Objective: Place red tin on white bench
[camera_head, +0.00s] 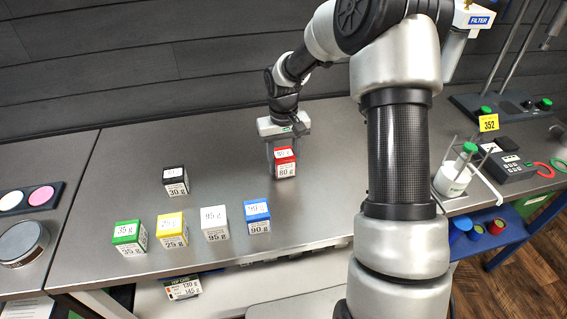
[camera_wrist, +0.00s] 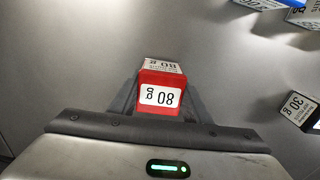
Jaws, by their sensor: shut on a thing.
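The red tin (camera_head: 285,156), a small block with a white "80 g" label, is at the middle of the grey bench top (camera_head: 330,180) in the head view. My gripper (camera_head: 284,150) comes down from behind and is shut on it. In the wrist view the red tin (camera_wrist: 161,95) sits between the two dark fingers, its label toward the camera. I cannot tell whether its base touches the bench. A white surface (camera_head: 290,285) shows lower down at the front, partly behind my arm; I cannot tell whether it is the white bench.
A black 30 g tin (camera_head: 176,181) stands to the left. Green (camera_head: 129,238), yellow (camera_head: 171,230), white (camera_head: 215,223) and blue (camera_head: 257,217) tins stand in a row near the front edge. Lab equipment (camera_head: 455,176) is at right. Bench behind the row is mostly clear.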

